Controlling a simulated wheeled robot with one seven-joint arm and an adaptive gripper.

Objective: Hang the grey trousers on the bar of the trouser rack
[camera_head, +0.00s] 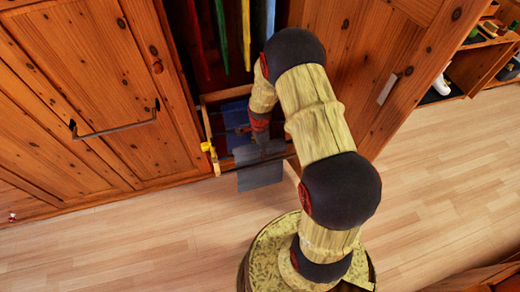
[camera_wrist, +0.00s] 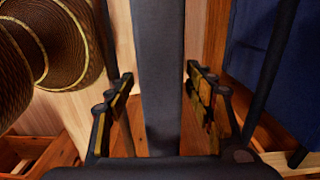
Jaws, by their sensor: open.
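The grey trousers (camera_head: 260,175) hang as a flat folded panel at the front of the pull-out trouser rack (camera_head: 207,120) in the head view. In the wrist view a grey strip of them (camera_wrist: 160,60) runs between my fingers. My gripper (camera_wrist: 160,95) is open, with one finger on each side of the cloth and a gap to it on both sides. In the head view my gripper (camera_head: 260,138) is just above the trousers, partly hidden by my arm. The bar under the grey cloth is hidden, so I cannot tell how the cloth rests on it.
Blue trousers (camera_head: 235,113) hang further back on the rack; they are at the right in the wrist view (camera_wrist: 255,45). Several coloured garments (camera_head: 222,35) hang above in the wardrobe. A wardrobe door (camera_head: 400,75) stands at the right. The wooden floor (camera_head: 440,170) there is clear.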

